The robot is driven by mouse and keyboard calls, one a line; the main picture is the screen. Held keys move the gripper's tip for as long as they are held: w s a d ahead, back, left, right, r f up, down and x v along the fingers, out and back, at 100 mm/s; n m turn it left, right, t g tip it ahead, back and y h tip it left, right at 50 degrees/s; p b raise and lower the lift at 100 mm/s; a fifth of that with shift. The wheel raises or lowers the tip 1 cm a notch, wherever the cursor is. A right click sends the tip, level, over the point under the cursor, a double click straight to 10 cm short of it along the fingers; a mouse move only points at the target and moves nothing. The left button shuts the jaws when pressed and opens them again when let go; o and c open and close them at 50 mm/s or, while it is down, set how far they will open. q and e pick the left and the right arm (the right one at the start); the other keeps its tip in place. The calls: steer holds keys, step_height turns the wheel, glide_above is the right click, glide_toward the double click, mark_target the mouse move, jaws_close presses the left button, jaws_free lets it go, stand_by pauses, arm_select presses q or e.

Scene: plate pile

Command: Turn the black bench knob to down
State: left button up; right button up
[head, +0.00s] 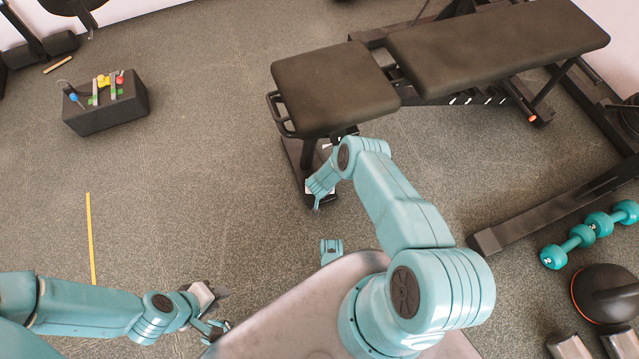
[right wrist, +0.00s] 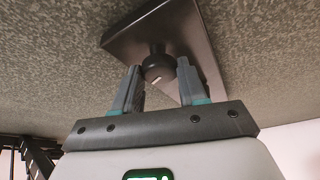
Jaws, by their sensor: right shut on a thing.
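The black bench knob (right wrist: 157,62) is round and shows in the right wrist view, mounted on a dark metal plate, with a short white mark on its near side. My right gripper (right wrist: 159,76) has one finger on each side of the knob and is shut on it. In the head view my right arm reaches to the foot of the black bench (head: 335,90), and the knob cannot be made out there. My left gripper (head: 221,310) is low at the left, with its fingers apart and nothing between them.
A dark box (head: 108,112) with coloured items on top stands at the upper left. Teal dumbbells (head: 568,247) and a black ball-like weight (head: 607,294) lie at the right. A yellow strip (head: 90,238) lies on the floor. The floor left of the bench is mostly clear.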

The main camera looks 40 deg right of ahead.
steer(key=n+p, duration=0.2)
steer(key=n+y+p, duration=0.1)
steer(key=n, duration=0.1)
steer(key=shift+d+r+n+t+y+p, duration=0.1)
steer(key=shift+r+n+t+y+p, duration=0.1)
steer(key=shift+n+t+y+p, duration=0.15)
arm_select(q)
step_height(320, 180, up, 5)
arm_select(e)
steer(key=shift+s+f+n+y+p, duration=0.1)
steer(key=shift+n+y+p, duration=0.3)
steer(key=shift+n, duration=0.55)
steer(key=shift+d+f+n+y+b, duration=0.15)
steer(key=shift+f+n+y+b, duration=0.15)
steer(key=shift+n, duration=0.5)
steer(key=shift+n+y+b, duration=0.25)
steer(key=shift+n+b, duration=0.4)
steer(key=shift+n, duration=0.05)
steer(key=shift+d+n+y+b, duration=0.1)
steer(key=shift+n+y+b, duration=0.2)
steer(key=shift+n+b, duration=0.65)
arm_select(q)
steer(key=shift+f+b, duration=0.65)
steer(key=shift+f, duration=1.8)
arm_select(e)
steer(key=shift+r, duration=0.15)
steer(key=shift+n, duration=0.25)
steer(key=o, duration=1)
